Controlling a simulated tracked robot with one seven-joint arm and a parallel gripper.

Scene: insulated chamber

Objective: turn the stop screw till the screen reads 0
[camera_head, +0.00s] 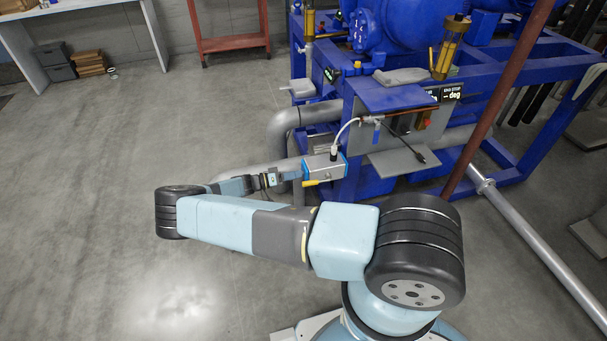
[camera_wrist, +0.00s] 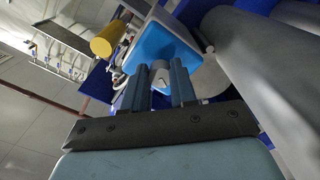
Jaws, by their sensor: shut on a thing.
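A grey box with blue end faces (camera_head: 325,167) is mounted low on the front of the blue frame, with a white cable rising from its top. In the wrist view its blue face (camera_wrist: 165,48) is close ahead. A small grey round screw head (camera_wrist: 159,76) sits at that face, between my two fingers. My gripper (camera_wrist: 158,88) is shut on it; the gripper also shows in the head view (camera_head: 288,178) at the box's left end. A dark screen (camera_head: 452,95) labelled "END STOP" reads "-- deg", with no number I can make out.
A yellow cylinder (camera_wrist: 107,40) stands out beside the blue face; in the head view it is a yellow handle (camera_head: 312,183) under the box. A thick grey pipe (camera_wrist: 255,75) runs close on the right. A grey shelf (camera_head: 400,162) juts out right of the box. The floor at left is clear.

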